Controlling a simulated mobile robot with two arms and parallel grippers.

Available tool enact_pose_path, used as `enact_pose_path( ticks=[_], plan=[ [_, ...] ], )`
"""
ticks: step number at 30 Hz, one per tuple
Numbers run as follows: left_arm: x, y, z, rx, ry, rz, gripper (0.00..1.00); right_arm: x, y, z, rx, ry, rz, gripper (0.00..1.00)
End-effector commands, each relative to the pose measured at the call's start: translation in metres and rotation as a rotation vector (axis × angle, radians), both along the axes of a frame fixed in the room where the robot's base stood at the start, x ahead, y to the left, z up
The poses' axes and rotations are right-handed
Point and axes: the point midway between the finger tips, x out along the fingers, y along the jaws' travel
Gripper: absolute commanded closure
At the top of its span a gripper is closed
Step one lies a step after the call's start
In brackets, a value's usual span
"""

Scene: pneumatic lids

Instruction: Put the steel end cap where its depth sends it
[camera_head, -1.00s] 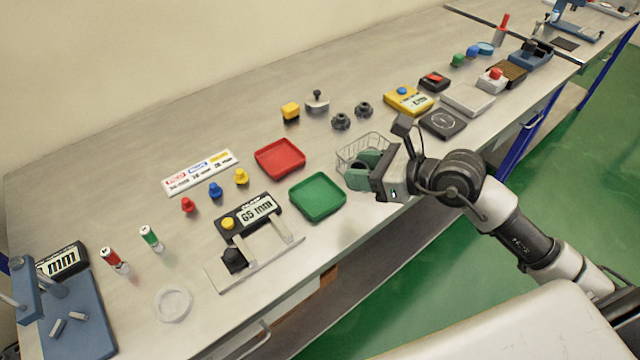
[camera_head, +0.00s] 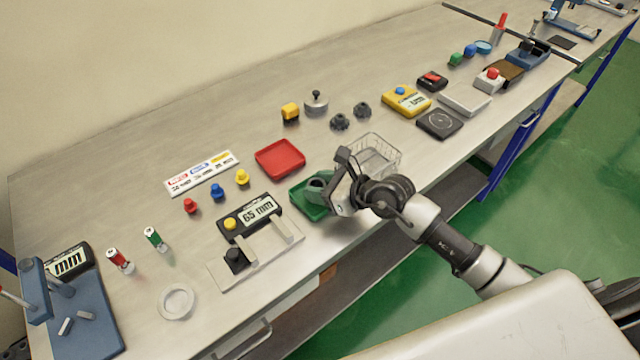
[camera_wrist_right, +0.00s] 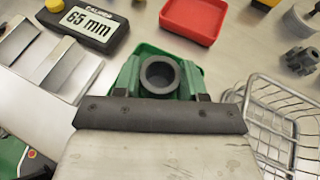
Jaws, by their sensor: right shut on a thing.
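My right gripper (camera_head: 318,185) is over the green tray (camera_head: 303,197). In the right wrist view the gripper (camera_wrist_right: 158,80) is shut on the steel end cap (camera_wrist_right: 158,91), a dark grey round part with its hollow facing the camera. The green tray also shows behind the fingers there. I cannot tell the height above the tray. The measuring gauge (camera_head: 241,238) reads 65 mm, and nothing is visible between its jaws. A white card (camera_head: 202,172) has red, blue and yellow labels, too small to read. My left gripper is not in view.
The red tray (camera_head: 280,158) is empty. The wire basket (camera_head: 372,156) stands right of my gripper. Red, blue and yellow pegs (camera_head: 217,192) stand left of the trays. Two dark knobbed parts (camera_head: 339,122) sit behind. A clear ring (camera_head: 177,302) lies front left.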

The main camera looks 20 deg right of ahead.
Motion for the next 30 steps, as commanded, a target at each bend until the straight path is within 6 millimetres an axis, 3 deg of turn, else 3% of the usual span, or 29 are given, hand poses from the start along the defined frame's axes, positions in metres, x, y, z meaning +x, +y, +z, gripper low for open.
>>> enact_pose_path(
  ticks=[6,7,12,22,30],
  plan=[
    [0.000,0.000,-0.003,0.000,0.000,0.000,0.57,0.000,0.000,-0.003,0.001,-0.002,-0.001,0.97],
    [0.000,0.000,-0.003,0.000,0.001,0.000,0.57,0.000,0.000,-0.003,0.000,0.000,0.000,0.56],
    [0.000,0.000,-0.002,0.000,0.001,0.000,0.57,0.000,0.000,-0.003,0.001,0.001,0.000,0.33],
    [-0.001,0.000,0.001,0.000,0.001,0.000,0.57,-0.001,-0.001,0.002,0.000,0.000,0.000,0.33],
    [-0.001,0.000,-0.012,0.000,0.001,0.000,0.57,-0.035,-0.032,0.016,-0.005,0.002,0.001,0.33]
  ],
)
